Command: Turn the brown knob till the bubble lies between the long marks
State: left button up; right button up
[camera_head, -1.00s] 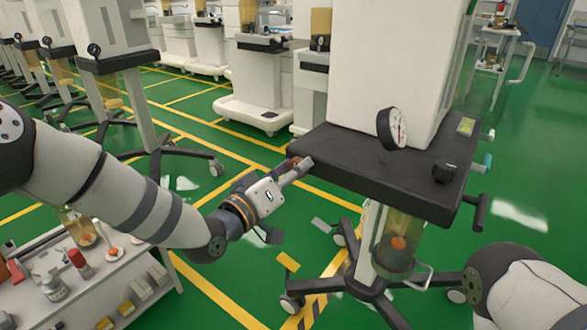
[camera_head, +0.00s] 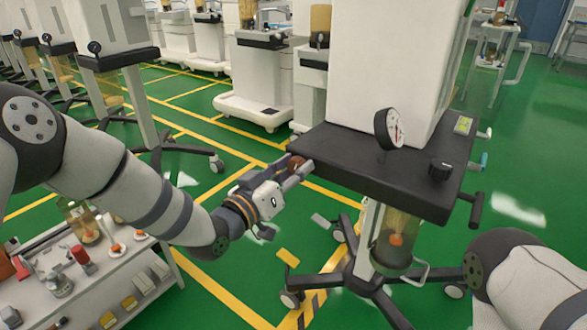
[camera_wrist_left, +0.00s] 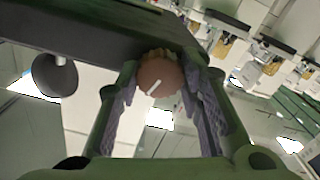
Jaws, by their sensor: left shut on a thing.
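The brown knob (camera_head: 296,161) sits at the left edge of the cart's dark top (camera_head: 350,165). In the left wrist view the knob (camera_wrist_left: 158,77) is round with a white line on its face and a paler rim behind. My left gripper (camera_head: 301,168) is shut on it, one finger on each side. A small yellow-green level (camera_head: 463,125) lies at the far right of the top; its bubble and marks are too small to make out. My right arm shows at the lower right, but its gripper is outside the view.
A low white trolley (camera_head: 105,275) with bottles and boxes stands at the lower left. More carts line the back.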

pick_arm(q)
jog(key=shift+f, duration=0.1)
jog(key=o, duration=1.2)
jog(key=shift+c, duration=0.2)
jog(key=v, duration=1.2)
